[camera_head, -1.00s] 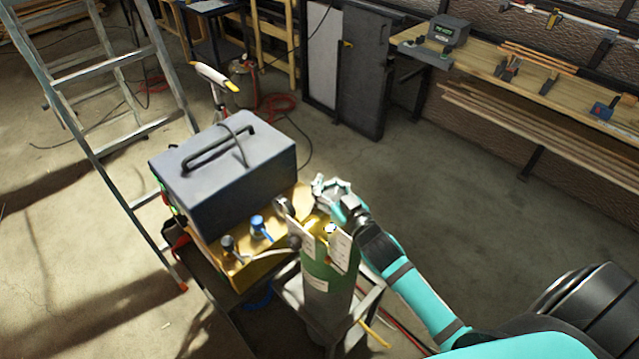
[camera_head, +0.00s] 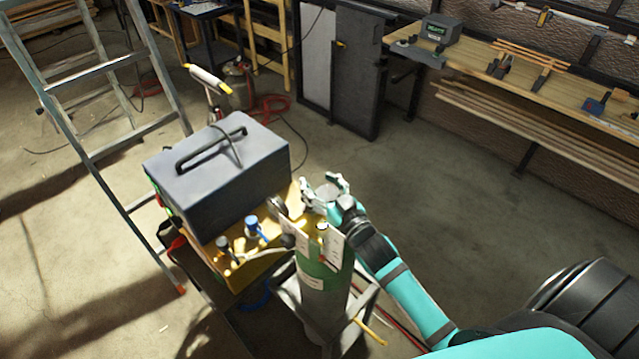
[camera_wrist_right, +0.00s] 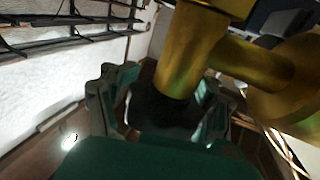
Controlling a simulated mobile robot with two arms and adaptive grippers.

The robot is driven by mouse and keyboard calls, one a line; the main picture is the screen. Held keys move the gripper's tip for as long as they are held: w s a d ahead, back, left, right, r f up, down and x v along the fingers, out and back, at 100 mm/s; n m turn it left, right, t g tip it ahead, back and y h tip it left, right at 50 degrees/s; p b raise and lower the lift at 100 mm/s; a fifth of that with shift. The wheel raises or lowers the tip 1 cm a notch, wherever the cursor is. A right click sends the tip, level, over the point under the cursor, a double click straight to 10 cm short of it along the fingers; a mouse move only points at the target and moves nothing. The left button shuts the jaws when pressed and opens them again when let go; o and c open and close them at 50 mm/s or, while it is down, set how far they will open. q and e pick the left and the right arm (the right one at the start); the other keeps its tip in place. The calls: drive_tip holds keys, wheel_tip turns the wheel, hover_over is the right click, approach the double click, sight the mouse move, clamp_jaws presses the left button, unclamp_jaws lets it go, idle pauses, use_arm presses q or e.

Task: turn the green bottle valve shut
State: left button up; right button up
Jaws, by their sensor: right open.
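The green bottle (camera_head: 325,280) stands upright on the cart, with a white-and-green body and pale plates around its top. Its brass valve (camera_wrist_right: 187,55) fills the upper middle of the right wrist view. A dark knob (camera_wrist_right: 160,112) sits at the end of the brass stem, between the fingers of my right gripper (camera_wrist_right: 160,98). In the head view my right gripper (camera_head: 325,190) is open at the bottle top, just beyond the plates. Whether a finger touches the knob I cannot tell. My left gripper is not in view.
A grey box with a handle (camera_head: 220,170) stands on the yellow cart top beside the bottle. Blue and dark fittings (camera_head: 253,226) stick up in front of it. A ladder (camera_head: 95,110) is at the left and a workbench (camera_head: 530,85) at the back right.

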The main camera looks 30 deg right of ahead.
drive_tip(key=shift+w+a, duration=0.1)
drive_tip(key=shift+w, duration=0.1)
drive_tip(key=shift+s, duration=0.1)
drive_tip(key=s, duration=0.7)
drive_tip(key=shift+s+d, duration=0.2)
drive_tip(key=shift+d, duration=0.05)
drive_tip(key=shift+f, duration=0.1)
